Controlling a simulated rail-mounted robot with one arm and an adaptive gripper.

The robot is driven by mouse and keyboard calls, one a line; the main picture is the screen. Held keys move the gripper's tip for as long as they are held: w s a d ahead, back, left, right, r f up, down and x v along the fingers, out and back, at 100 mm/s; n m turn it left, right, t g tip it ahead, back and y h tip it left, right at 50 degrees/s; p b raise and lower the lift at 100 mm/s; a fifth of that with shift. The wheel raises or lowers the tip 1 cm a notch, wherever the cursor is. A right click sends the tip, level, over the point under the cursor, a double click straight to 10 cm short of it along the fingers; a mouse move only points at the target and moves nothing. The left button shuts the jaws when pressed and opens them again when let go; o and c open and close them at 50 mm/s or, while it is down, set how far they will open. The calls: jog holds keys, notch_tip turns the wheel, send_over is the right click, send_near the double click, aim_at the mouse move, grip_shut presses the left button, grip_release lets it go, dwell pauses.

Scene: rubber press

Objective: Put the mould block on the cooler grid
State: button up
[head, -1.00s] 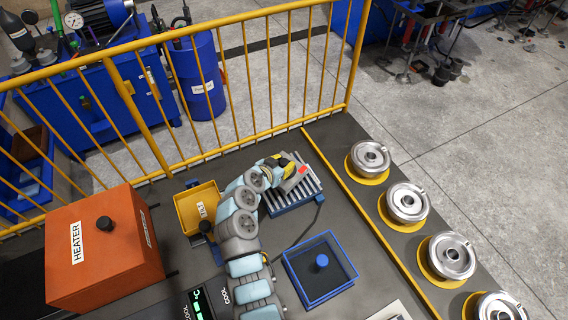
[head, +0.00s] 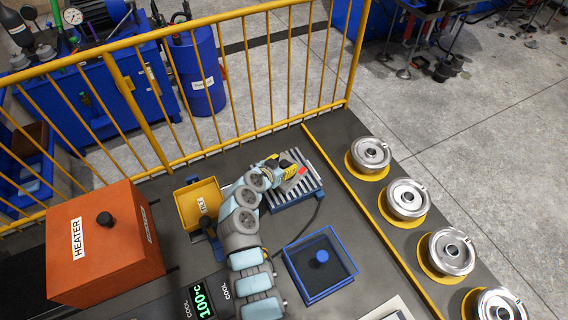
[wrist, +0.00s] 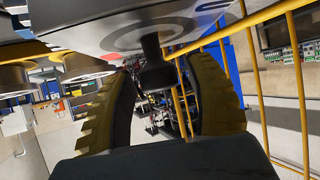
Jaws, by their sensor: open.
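The cooler grid (head: 311,191), grey bars in a blue frame, lies near the fence corner in the head view. The grey mould block, with a red patch (head: 302,171), appears to rest on it, largely covered by my gripper (head: 287,167). In the wrist view, which looks upside down, the block (wrist: 115,28) spans the top and its dark knob (wrist: 156,74) points between my fingers. My gripper (wrist: 155,100) is open; its two yellow-and-black fingers stand on either side of the knob with gaps. The block's contact with the bars is hidden.
An orange heater (head: 105,245) and a yellow bin (head: 183,208) stand to the left. A blue-framed box with a knob (head: 318,285) is in front. Several metal ring moulds (head: 407,198) line the right. A yellow fence (head: 215,85) closes the back.

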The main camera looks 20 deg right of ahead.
jog(key=v, duration=1.2)
dwell(0.6)
